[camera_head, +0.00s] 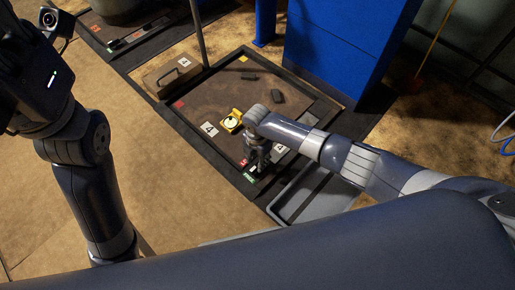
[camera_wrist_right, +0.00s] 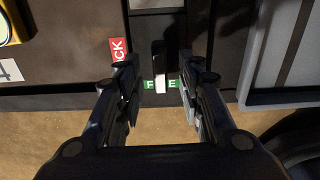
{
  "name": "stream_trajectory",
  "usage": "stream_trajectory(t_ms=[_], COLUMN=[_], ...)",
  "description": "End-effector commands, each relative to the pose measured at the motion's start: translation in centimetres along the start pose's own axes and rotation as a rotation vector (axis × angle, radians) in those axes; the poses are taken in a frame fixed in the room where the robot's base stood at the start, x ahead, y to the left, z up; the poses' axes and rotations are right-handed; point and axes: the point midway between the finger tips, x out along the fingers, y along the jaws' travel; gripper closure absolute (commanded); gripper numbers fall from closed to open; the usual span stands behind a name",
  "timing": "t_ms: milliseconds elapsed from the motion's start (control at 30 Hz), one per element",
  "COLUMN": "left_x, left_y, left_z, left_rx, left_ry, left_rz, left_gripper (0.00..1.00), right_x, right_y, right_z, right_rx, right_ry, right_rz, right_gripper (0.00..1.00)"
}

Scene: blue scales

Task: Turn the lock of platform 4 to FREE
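Platform 4 (camera_head: 215,83) is a brown plate in a dark frame with white "4" labels. Its lock is a dark lever with a white end (camera_wrist_right: 160,84). In the right wrist view the lever points down, and its white end covers the middle of the green FREE label (camera_wrist_right: 174,84). The red LOCK label (camera_wrist_right: 118,49), partly hidden, is up and left of it. My right gripper (camera_head: 256,160) is over the lock at the platform's near edge. Its fingers (camera_wrist_right: 160,78) are apart on either side of the lever, with visible gaps. My left arm is raised at far left; its fingers cannot be made out.
A yellow device (camera_head: 232,121) and dark blocks (camera_head: 278,97) lie on the platform. A brown case (camera_head: 172,76) stands at its far left corner, near a pole. A grey tray-like frame (camera_head: 312,196) is right of the lock. A blue cabinet (camera_head: 340,50) stands behind. Open floor lies left.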

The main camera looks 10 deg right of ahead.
Motion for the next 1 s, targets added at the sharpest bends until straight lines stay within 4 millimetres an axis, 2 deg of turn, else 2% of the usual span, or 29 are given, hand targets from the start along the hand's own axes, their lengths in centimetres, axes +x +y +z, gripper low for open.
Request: stream_trajectory(t_ms=[200,400,600,1000], left_x=[0.0,-0.1,-0.1,-0.1], left_y=[0.0,0.0,0.0,0.0], left_z=[0.0,0.1,0.1,0.1], left_rx=[-0.001,-0.001,-0.001,-0.001], left_ry=[-0.001,-0.002,-0.002,-0.002], left_rz=[-0.001,-0.001,-0.001,-0.001], left_gripper=[0.60,0.60,0.60,0.60], right_x=[-4.4,-7.4,-8.6,-8.7], right_y=[0.1,0.1,0.0,0.0], right_z=[0.1,0.0,0.1,0.0], right_rx=[-0.001,-0.001,0.000,0.000], right_ry=[0.000,0.000,0.000,0.000], right_rz=[0.004,0.001,-0.001,-0.001], right_gripper=[0.65,0.65,0.65,0.65])
